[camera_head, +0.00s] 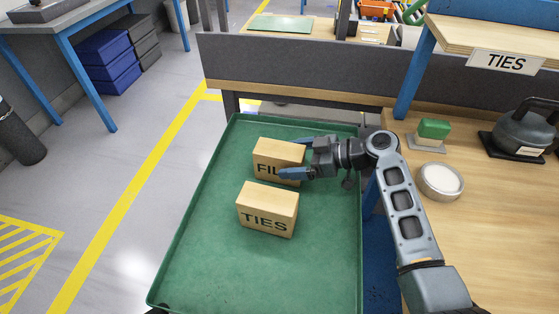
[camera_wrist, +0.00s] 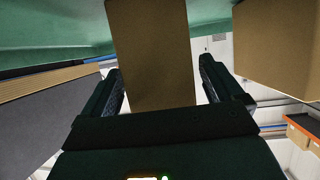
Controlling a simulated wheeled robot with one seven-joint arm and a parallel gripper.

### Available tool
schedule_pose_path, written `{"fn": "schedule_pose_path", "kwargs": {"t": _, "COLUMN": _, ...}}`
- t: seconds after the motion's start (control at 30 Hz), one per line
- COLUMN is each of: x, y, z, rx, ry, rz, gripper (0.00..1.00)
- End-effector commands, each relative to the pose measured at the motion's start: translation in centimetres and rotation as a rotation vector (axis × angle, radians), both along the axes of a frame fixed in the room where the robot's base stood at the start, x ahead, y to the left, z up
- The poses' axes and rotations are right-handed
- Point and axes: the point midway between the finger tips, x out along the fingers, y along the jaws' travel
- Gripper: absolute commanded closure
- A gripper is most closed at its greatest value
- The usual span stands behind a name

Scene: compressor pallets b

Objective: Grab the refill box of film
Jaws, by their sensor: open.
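The film box (camera_head: 268,156) is a tan block lettered "FIL", its last letter hidden behind my gripper. It stands in the green tray (camera_head: 316,266). My gripper (camera_head: 285,157) is open, reaching in from the right with one blue-tipped finger on the far side of the box and one on the near side. In the wrist view the film box (camera_wrist: 151,55) fills the gap between the two dark fingers of my gripper (camera_wrist: 160,85). Whether either finger touches the box cannot be told.
A second tan box lettered "TIES" (camera_head: 267,210) stands just nearer in the tray; a tan box (camera_wrist: 275,50) also shows at right in the wrist view. A wooden bench (camera_head: 490,215) at right holds a green-topped block (camera_head: 434,129) and a round white dish (camera_head: 440,181). The tray's front is clear.

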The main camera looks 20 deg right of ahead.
Motion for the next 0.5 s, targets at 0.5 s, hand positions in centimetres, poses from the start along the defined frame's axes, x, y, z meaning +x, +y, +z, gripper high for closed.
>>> {"fn": "schedule_pose_path", "kwargs": {"t": 0.5, "x": 1.4, "y": 1.8, "z": -0.9, "rx": 0.0, "ry": 0.0, "rz": -0.001, "gripper": 0.11}}
